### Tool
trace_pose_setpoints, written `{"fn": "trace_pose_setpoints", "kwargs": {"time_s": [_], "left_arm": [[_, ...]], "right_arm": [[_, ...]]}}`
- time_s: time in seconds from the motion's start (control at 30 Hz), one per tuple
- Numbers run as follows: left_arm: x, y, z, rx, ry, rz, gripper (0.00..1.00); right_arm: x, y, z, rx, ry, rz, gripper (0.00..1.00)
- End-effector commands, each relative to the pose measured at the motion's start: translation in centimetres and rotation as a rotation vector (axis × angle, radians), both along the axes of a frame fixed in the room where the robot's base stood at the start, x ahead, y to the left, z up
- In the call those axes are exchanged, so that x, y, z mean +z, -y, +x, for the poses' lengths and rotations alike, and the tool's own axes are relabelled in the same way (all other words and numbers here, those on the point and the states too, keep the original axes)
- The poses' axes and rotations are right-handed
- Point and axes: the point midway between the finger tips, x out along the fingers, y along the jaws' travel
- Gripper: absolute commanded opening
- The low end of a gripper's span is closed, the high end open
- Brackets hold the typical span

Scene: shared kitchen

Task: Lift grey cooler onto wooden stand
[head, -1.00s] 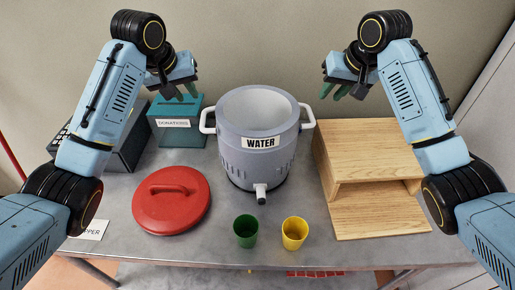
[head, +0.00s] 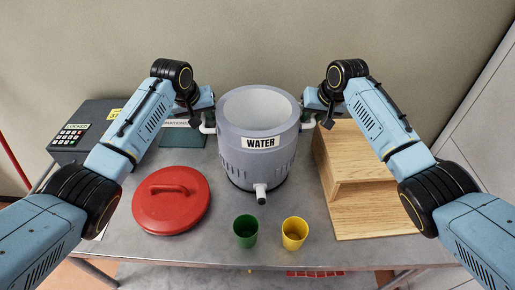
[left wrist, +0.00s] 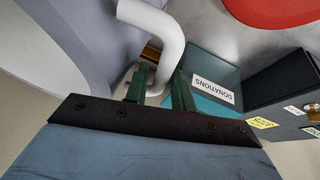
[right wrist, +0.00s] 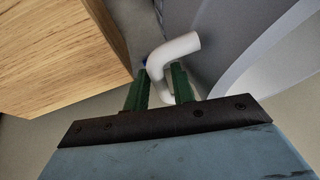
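The grey cooler (head: 260,165), labelled WATER and without a lid, stands upright on the table with a spigot at its front. The wooden stand (head: 365,215) is on the table to its right. My left gripper (head: 205,118) is at the cooler's left handle; in the left wrist view its green fingers (left wrist: 160,92) lie on either side of the white handle (left wrist: 165,35), with a gap visible. My right gripper (head: 314,115) is at the right handle; in the right wrist view its fingers (right wrist: 158,88) straddle the white handle (right wrist: 172,50), apart. Contact cannot be told.
A red lid (head: 171,200) lies left of the cooler. A green cup (head: 245,231) and a yellow cup (head: 294,233) stand in front. A teal donations box (head: 180,136) and a dark keypad box (head: 85,130) are at the back left.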

Motion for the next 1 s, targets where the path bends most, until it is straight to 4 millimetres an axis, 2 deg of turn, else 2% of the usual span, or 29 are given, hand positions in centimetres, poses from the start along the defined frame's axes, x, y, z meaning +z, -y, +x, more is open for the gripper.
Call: {"fn": "trace_pose_setpoints", "kwargs": {"time_s": [0.4, 0.43, 0.6, 0.63, 1.0], "left_arm": [[-0.56, 0.12, 0.24, -0.001, 0.001, 0.0, 0.25], [-0.56, 0.12, 0.24, -0.001, 0.0, 0.0, 0.24], [-0.57, 0.1, 0.23, 0.0, 0.0, 0.0, 0.02], [-0.56, 0.11, 0.22, 0.0, 0.0, 0.0, 0.0], [-0.56, 0.1, 0.22, 0.0, 0.0, 0.0, 0.0]], "right_arm": [[-0.58, -0.14, 0.21, 0.0, 0.0, -0.001, 0.25], [-0.58, -0.14, 0.21, 0.0, 0.0, -0.001, 0.24], [-0.57, -0.13, 0.2, 0.0, 0.0, -0.001, 0.02], [-0.57, -0.14, 0.2, 0.0, 0.0, -0.001, 0.0], [-0.58, -0.12, 0.2, 0.0, 0.0, -0.001, 0.0]]}}
